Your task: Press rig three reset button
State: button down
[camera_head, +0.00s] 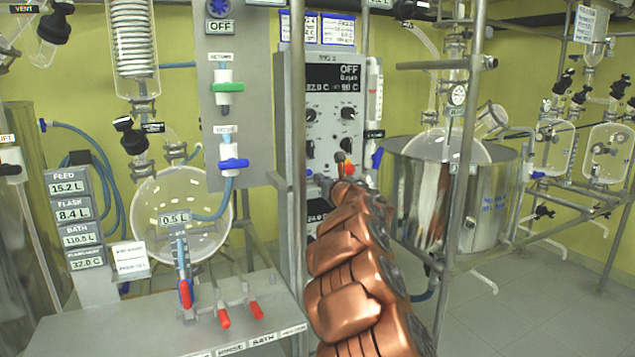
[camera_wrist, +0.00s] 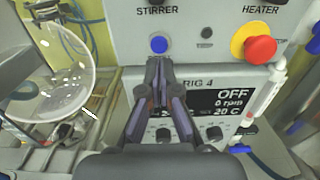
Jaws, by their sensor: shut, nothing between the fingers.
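The upper grey control unit (camera_head: 318,130) has a dark display, knobs and a blurred rig label in the head view. Its lower panel fills the top of the wrist view, with "STIRRER" and "HEATER" labels. A round blue button (camera_wrist: 159,45) sits under "STIRRER"; no reset label is readable. My gripper (camera_wrist: 158,61) is shut and empty, its tips just below the blue button in the picture. I cannot tell whether they touch.
A red knob on a yellow base (camera_wrist: 254,47) sits right of the blue button. Below is a second unit's display (camera_wrist: 225,104), marked "RIG 4". A metal post (camera_head: 297,100) stands left of my arm, and a steel vessel (camera_head: 435,195) stands to its right.

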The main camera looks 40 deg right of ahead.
jog(key=b+v, duration=0.1)
jog(key=v, duration=0.6)
jog(key=shift+s, duration=0.1)
dwell(1.1)
